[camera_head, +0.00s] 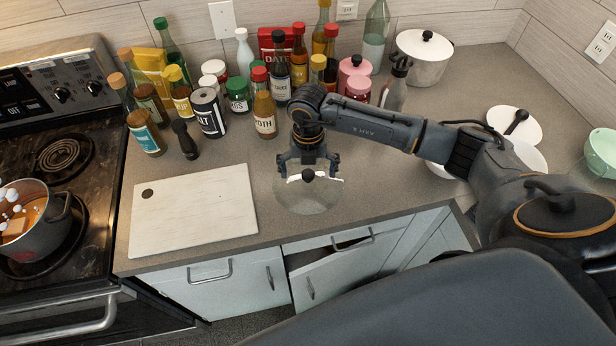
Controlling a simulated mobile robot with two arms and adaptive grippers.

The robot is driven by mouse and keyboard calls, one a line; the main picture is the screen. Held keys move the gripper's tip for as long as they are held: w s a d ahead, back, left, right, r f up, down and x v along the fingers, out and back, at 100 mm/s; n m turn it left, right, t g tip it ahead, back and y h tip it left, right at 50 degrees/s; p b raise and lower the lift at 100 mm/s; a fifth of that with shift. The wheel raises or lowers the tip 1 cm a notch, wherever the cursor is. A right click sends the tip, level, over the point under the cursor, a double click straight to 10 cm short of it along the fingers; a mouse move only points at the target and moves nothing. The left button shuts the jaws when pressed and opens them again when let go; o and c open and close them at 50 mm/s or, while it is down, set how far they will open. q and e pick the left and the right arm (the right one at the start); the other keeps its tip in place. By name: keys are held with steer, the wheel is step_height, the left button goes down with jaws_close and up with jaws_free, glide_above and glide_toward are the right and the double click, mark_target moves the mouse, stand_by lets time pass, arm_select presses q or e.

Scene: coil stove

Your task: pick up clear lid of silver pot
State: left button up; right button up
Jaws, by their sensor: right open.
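A clear lid (308,196) with a dark round knob lies near the front edge of the counter, in the middle of the view. My right gripper (308,170) is at the lid, pointing down, with its fingers spread either side of the knob. It is open; I cannot tell whether the fingers touch the knob. A silver pot (424,60) with a white lid and black knob stands at the back right of the counter. Another silver pot (38,225), without a lid and with food in it, stands on the stove at left. My left gripper is not in view.
A white cutting board (193,210) lies left of the clear lid. Several bottles, jars and cans, such as a black-and-white can (208,113), crowd the counter behind. White plates (514,122) and a green bowl (602,153) are at right. A drawer (345,245) below stands slightly open.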

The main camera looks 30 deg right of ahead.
steer(key=shift+f, duration=0.5)
steer(key=shift+c, duration=0.2)
steer(key=c, duration=1.4)
steer(key=shift+s, duration=0.2)
jaws_close()
